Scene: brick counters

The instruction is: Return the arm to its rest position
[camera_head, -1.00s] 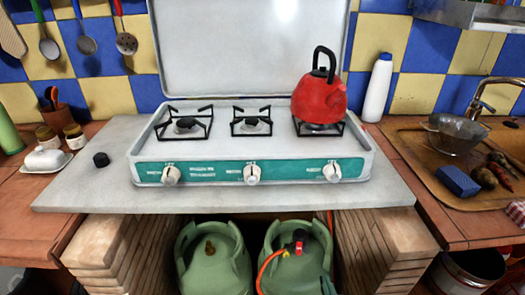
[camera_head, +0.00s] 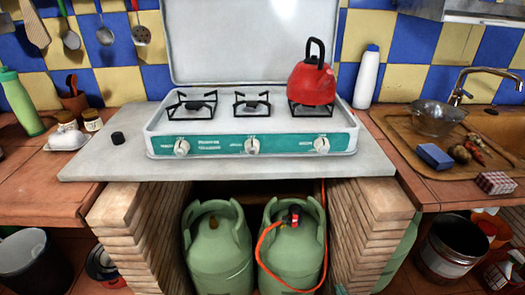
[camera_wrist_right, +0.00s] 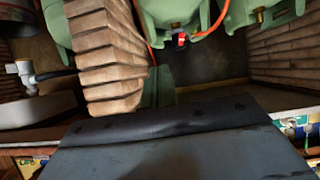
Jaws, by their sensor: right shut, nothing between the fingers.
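My left gripper is not in view.
A red kettle (camera_head: 312,82) sits on the right burner of the stove (camera_head: 200,146). Brick pillars (camera_head: 372,225) flank two green gas bottles (camera_head: 217,252) under the counter. A metal bucket (camera_head: 450,250) stands at lower right, a dark bin (camera_head: 30,262) at lower left.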

